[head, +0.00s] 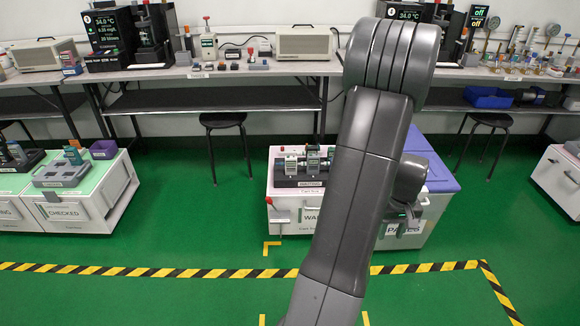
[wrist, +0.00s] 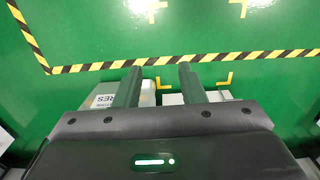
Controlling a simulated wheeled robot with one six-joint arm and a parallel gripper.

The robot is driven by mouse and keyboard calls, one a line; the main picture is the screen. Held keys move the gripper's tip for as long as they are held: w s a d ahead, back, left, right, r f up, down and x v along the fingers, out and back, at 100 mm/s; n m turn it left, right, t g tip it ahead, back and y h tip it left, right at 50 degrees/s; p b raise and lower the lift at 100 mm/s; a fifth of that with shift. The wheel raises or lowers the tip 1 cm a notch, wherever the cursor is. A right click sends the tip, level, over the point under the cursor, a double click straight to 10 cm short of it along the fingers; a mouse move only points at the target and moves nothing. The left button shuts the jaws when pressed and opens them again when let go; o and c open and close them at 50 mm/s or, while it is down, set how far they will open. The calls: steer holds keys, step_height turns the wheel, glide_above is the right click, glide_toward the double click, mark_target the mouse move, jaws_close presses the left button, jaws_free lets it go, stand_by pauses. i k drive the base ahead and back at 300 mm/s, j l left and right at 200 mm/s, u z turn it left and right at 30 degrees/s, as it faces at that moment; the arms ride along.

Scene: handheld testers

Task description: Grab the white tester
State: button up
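Several handheld testers stand in a dark rack (head: 298,182) on a white cart in the head view. One pale, whitish tester (head: 312,158) stands among them, but its exact colour is hard to tell at this size. A pale instrument (head: 209,46) also stands on the back bench. My gripper (wrist: 160,68) is open and empty in the wrist view, with its two fingers apart above the green floor. In the head view my arm hides part of the cart area. No tester can be made out in the wrist view.
The white cart (head: 284,207) stands beside a purple-lidded bin (head: 441,180). Carts with trays (head: 74,212) stand at the left. A long bench (head: 270,68) with instruments runs along the back wall, with stools before it. Striped tape (head: 150,272) crosses the open green floor.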

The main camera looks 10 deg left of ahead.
mark_target(291, 163)
steer(key=i+j, duration=1.75)
